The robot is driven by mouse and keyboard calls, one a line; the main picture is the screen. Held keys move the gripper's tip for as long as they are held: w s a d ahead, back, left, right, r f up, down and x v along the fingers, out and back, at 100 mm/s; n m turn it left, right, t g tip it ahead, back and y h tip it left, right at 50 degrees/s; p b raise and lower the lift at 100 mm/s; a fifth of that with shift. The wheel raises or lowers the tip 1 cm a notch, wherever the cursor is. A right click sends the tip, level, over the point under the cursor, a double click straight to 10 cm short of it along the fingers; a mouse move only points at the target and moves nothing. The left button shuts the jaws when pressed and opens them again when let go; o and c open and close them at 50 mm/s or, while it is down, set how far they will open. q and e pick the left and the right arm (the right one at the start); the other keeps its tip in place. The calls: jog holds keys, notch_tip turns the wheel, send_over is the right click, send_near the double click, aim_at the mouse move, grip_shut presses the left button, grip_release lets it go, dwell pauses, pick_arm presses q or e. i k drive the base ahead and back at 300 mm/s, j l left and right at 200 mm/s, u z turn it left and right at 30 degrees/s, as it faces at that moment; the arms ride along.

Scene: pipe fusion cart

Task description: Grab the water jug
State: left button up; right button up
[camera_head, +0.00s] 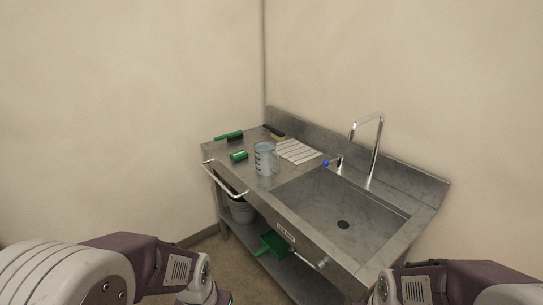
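The water jug (265,159) is a clear, bluish measuring jug with dark markings on its side. It stands upright on the steel counter (256,186), left of the sink basin, with its handle toward the right. My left arm comes in at the bottom left and my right arm at the bottom right. Both are well short of the jug and touch nothing on the counter. The fingertips of both grippers are outside the picture.
A green-handled brush (229,136), a green item (239,156), another brush (274,132) and a striped cloth (298,151) lie around the jug. A tall faucet (376,147) rises behind the sink (330,205). A rail (222,180) sticks out at the counter's left end.

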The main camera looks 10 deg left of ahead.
aim_at(266, 154)
jog(key=i+j+z, duration=0.2)
jog(key=i+j, duration=0.2)
jog(key=j, duration=0.25)
jog(key=i+j+z, duration=0.1)
jog(key=j, duration=0.25)
jog(key=i+j+z, duration=0.1)
jog(key=i+j, duration=0.15)
jog(key=j, duration=0.15)
jog(key=i+j+z, duration=0.1)
jog(key=j, duration=0.3)
jog(key=i+j+z, duration=0.1)
jog(key=j, duration=0.3)
jog(key=i+j+z, duration=0.1)
jog(key=i+j, duration=0.15)
jog(key=j, duration=0.15)
jog(key=i+j+z, duration=0.1)
jog(key=j, duration=0.3)
